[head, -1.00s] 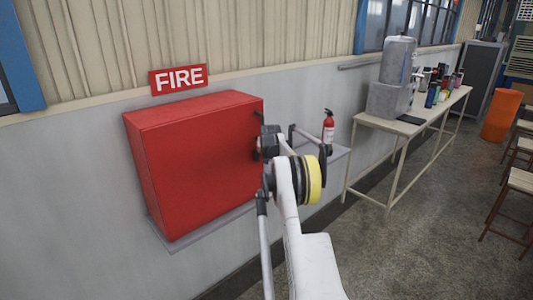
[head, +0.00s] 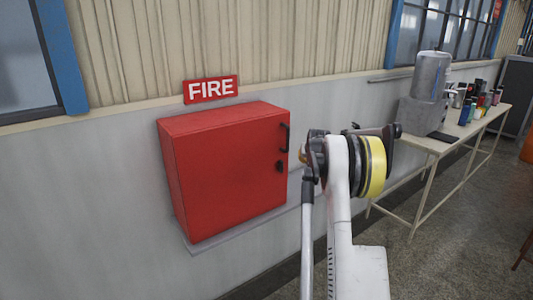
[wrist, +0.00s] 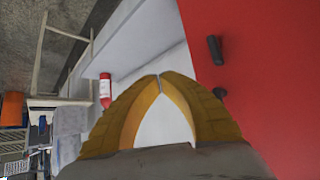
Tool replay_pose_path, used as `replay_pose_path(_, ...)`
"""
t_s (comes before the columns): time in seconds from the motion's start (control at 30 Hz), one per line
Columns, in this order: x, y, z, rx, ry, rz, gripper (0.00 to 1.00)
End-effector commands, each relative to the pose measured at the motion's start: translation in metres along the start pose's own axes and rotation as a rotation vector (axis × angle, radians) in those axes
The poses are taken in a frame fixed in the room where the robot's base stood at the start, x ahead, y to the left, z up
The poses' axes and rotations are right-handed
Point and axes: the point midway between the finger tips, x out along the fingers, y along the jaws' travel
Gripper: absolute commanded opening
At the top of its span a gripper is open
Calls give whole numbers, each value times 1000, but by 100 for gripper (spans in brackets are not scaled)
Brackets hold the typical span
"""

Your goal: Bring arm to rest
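My arm reaches up in the head view, to the right of the red fire cabinet. The handle (wrist: 215,50) also shows in the wrist view.
A table (head: 430,145) with a dispenser (head: 430,76) and several cups stands along the wall at right. A FIRE sign (head: 211,89) is above the cabinet.

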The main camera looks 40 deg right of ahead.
Motion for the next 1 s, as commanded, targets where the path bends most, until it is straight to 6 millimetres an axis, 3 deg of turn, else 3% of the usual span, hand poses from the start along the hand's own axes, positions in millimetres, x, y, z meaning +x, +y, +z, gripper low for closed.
replay_pose_path(0.23,-2,-2,0,-2,-1,-2,0)
replay_pose_path(0.37,-24,-33,-1,-23,-9,-26,0)
replay_pose_path(0.47,-66,-83,4,-60,-25,-66,0)
replay_pose_path(0.53,-104,-124,15,-93,-38,-101,0)
replay_pose_path(0.67,-181,-191,48,-157,-65,-165,0)
replay_pose_path(0.8,-262,-245,104,-229,-94,-233,0)
replay_pose_path(0.87,-294,-262,133,-259,-105,-261,0)
replay_pose_path(1.0,-362,-287,209,-334,-132,-323,0)
